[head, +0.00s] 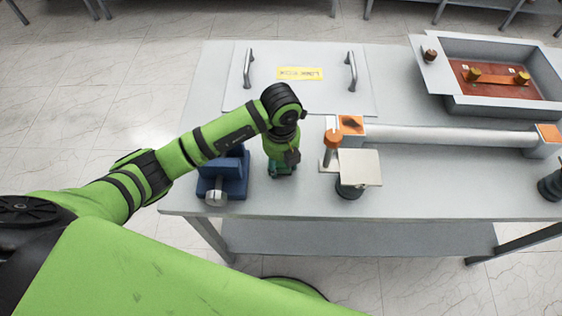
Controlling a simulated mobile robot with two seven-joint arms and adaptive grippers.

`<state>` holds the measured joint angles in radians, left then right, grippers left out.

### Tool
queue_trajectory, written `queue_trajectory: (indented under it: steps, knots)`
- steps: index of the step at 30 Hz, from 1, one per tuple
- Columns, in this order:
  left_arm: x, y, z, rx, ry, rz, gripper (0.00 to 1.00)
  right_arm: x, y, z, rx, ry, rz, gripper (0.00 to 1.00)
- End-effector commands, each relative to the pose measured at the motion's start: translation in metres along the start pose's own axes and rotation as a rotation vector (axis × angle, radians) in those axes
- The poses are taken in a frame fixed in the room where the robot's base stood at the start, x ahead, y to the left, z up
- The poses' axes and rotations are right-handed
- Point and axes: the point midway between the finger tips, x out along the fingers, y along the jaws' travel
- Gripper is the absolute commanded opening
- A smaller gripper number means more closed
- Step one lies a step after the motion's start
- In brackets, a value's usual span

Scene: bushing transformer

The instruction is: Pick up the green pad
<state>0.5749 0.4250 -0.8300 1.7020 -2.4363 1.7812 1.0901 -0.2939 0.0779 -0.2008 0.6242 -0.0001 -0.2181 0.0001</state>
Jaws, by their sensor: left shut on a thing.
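My left arm comes in from the left and its wrist bends down over the front of the table. My left gripper (282,169) points down at the table top, just right of the blue vise. It is shut on a small dark green piece (276,166), which appears to be the green pad. The wrist and fingers hide most of it. I cannot tell whether it still touches the table. My right gripper is not in view.
The blue vise (236,176) stands close at the left. A white square plate on a dark base (360,168) and an orange-topped post (333,140) stand at the right. Behind are a handled lid (325,95), a long grey bar (450,137) and an open metal box (490,106).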

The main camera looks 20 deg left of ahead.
Motion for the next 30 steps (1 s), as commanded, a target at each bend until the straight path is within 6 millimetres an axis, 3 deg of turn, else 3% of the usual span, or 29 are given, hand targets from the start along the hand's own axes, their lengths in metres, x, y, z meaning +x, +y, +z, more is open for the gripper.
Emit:
queue_trajectory:
  steps: [8,11,21,30]
  knots:
    - [-0.003,0.0,0.0,0.0,0.002,0.0,0.18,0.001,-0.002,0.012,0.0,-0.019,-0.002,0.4]
    - [-0.015,0.0,0.001,-0.001,-0.002,-0.001,0.18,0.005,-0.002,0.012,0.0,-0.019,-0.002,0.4]
    - [-0.084,0.001,0.002,0.001,-0.005,0.001,0.18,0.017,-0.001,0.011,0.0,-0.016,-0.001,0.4]
    - [-0.1,0.001,-0.001,0.0,0.002,0.002,0.18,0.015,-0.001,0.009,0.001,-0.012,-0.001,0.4]
